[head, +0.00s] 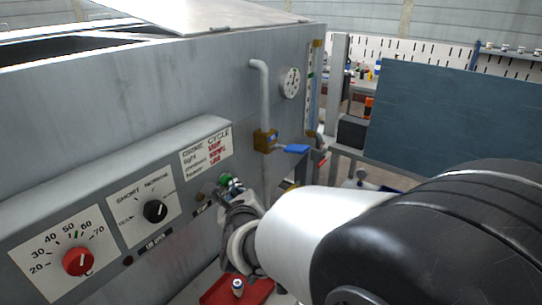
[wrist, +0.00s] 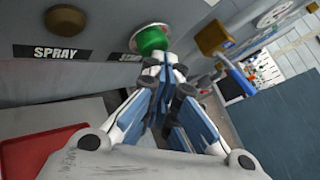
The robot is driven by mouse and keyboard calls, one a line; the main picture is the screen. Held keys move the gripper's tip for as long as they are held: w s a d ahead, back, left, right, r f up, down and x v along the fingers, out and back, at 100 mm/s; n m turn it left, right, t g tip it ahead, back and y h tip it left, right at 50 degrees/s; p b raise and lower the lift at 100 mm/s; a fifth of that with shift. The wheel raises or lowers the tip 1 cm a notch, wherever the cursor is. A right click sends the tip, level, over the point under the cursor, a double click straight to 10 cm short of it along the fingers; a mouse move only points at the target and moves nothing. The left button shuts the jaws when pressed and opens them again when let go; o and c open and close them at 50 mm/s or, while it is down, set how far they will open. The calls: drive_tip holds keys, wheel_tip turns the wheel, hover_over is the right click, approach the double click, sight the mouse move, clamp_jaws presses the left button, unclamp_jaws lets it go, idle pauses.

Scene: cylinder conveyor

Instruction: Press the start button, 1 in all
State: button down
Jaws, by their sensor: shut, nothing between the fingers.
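The green start button (head: 226,180) sits on the front panel of a grey machine (head: 120,90). In the wrist view the green button (wrist: 152,40) is large, with a pale ring around it and a partly hidden label below it. My gripper (wrist: 165,62) is shut and empty. Its fingertips are right at the lower edge of the button; I cannot tell whether they touch it. In the head view my gripper (head: 232,192) is just below and in front of the button, and my arm covers what lies behind it.
A SPRAY label (wrist: 55,53) is left of the button. A red knob (head: 78,261) and a black knob (head: 155,211) are further left. A blue-handled valve (head: 290,149) and pipe are right of the button. A red tray (head: 262,290) with a small can (head: 238,287) lies below.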

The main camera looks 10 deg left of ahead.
drive_tip(key=shift+w+a, duration=0.1)
drive_tip(key=shift+a, duration=0.15)
idle(0.3)
drive_tip(key=shift+s+d+b, duration=0.35)
drive_tip(key=shift+d+b, duration=0.5)
drive_tip(key=shift+b, duration=0.15)
drive_tip(key=d, duration=0.1)
drive_tip(key=s+d+b, duration=0.1)
drive_tip(key=d, duration=0.1)
drive_tip(key=s+d+b, duration=0.1)
drive_tip(key=shift+d, duration=0.3)
idle(0.5)
